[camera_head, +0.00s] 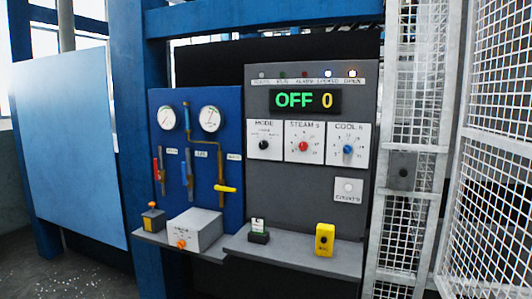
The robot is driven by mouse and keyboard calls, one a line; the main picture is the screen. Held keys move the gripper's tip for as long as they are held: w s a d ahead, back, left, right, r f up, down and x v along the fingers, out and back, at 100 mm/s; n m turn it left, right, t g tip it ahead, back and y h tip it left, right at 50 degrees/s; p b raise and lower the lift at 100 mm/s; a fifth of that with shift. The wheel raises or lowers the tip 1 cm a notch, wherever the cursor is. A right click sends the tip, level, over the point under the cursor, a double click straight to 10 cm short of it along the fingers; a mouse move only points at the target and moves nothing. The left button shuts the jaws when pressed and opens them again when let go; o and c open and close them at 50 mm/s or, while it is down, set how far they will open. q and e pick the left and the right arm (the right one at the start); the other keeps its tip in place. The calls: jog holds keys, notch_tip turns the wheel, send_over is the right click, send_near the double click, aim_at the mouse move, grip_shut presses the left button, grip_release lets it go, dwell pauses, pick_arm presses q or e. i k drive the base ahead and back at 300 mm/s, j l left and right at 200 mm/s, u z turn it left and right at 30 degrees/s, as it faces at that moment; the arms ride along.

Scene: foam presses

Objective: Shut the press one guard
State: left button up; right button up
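A white-framed wire-mesh guard panel (500,190) fills the right edge and runs out of the picture. A narrower mesh panel (418,95) stands beside it, right of the grey control panel (300,200). A dark grey box (402,170) is fixed on the narrower mesh. The two mesh panels stand at an angle to each other. No label shows which press they belong to, and the far edge of the right panel is out of view. Neither of my grippers is in view.
A blue gauge panel (200,140) with valve handles is left of the control panel. A grey shelf (300,256) below carries a yellow box (325,240) and a small dark block (259,232). A light blue sheet (70,150) stands at left above open floor (75,277).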

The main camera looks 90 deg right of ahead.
aim_at(464, 132)
jog(key=z, duration=2.7)
